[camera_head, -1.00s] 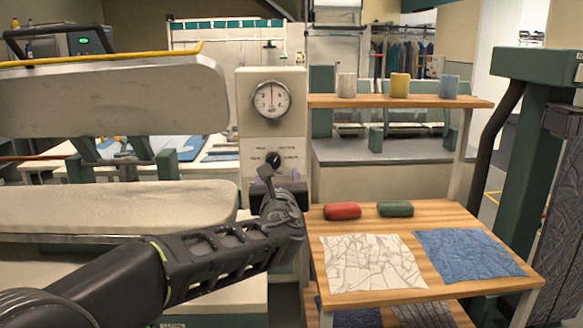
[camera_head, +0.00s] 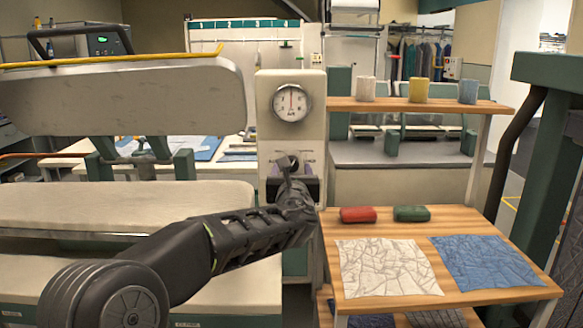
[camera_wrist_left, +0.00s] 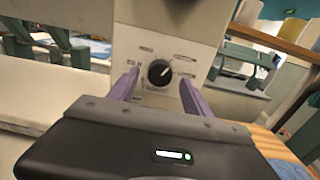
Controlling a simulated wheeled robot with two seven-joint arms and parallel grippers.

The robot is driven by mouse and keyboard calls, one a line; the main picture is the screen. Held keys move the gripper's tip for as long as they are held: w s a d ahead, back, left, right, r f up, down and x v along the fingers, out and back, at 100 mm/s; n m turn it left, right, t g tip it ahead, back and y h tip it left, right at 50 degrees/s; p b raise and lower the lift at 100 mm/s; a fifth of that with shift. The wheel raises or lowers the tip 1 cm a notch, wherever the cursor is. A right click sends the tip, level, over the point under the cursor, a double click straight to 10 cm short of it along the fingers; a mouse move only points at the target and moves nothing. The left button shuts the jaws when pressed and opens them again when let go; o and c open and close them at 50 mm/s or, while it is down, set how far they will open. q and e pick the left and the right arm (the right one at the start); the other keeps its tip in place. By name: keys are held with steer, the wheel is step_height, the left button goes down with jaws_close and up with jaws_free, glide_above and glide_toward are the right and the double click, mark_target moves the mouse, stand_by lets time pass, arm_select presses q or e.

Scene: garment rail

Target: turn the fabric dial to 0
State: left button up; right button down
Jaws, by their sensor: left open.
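The fabric dial is a round black knob (camera_wrist_left: 159,72) on the light panel of the press column (camera_head: 292,130). The left wrist view shows it with a white pointer mark toward the upper right and small printed labels around it; I cannot read a 0. My left gripper (camera_wrist_left: 158,85) is open, its two purple fingers on either side of the knob in that view. I cannot tell whether they touch it. In the head view my left gripper (camera_head: 290,165) covers the knob. My right gripper is not in view.
A round gauge (camera_head: 291,103) sits above the dial. The pale press board (camera_head: 130,207) lies left.

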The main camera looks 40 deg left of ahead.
arm_select(q)
steer(key=shift+x, duration=0.8)
jaws_close()
